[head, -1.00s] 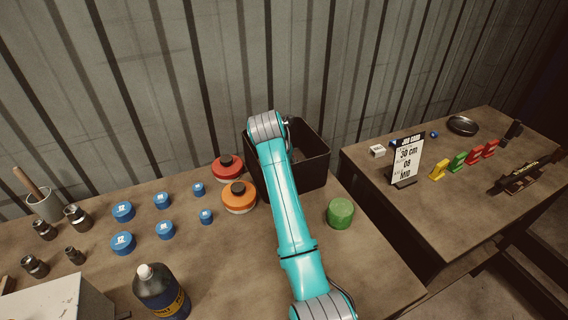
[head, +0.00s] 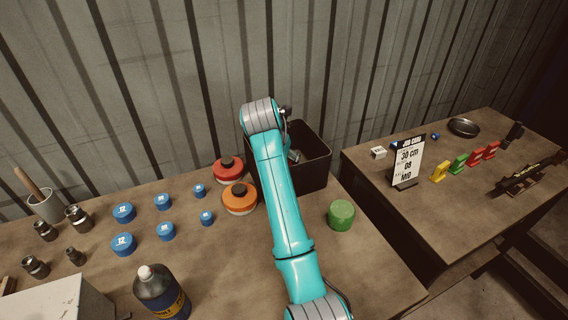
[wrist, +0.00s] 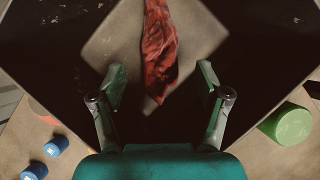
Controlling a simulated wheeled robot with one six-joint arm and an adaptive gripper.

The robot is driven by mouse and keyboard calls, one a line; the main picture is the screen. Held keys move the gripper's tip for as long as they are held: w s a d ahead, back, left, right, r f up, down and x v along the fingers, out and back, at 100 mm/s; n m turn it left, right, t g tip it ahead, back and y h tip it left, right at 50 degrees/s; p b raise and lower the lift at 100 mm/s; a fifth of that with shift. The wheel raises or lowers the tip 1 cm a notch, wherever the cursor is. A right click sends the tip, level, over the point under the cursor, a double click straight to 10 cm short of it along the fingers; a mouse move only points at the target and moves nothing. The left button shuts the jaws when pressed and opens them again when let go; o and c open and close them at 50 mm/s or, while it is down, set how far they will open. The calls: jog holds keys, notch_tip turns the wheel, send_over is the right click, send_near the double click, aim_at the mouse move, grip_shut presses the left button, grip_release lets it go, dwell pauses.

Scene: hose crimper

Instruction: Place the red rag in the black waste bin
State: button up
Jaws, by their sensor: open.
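The black waste bin (head: 316,168) stands at the back of the bench, partly hidden behind my arm in the head view. In the wrist view its dark walls (wrist: 262,55) surround a lighter diamond-shaped patch. The red rag (wrist: 159,48) shows in the wrist view as a crumpled strip over that patch, within the bin's outline. I cannot tell whether it rests on the bottom or is still in the air. My gripper (wrist: 161,80) is open above the bin, with a finger on each side of the rag's lower end and gaps between. The head view hides the rag.
An orange tin (head: 239,198) and a red tin (head: 228,169) stand left of the bin. A green cylinder (head: 341,214) stands in front right. Several blue caps (head: 166,231) and a bottle (head: 161,291) are further left. A second table (head: 440,215) with a job card is at right.

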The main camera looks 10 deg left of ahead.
jog(key=v, duration=0.6)
jog(key=shift+r, duration=0.25)
jog(key=shift+s, duration=0.1)
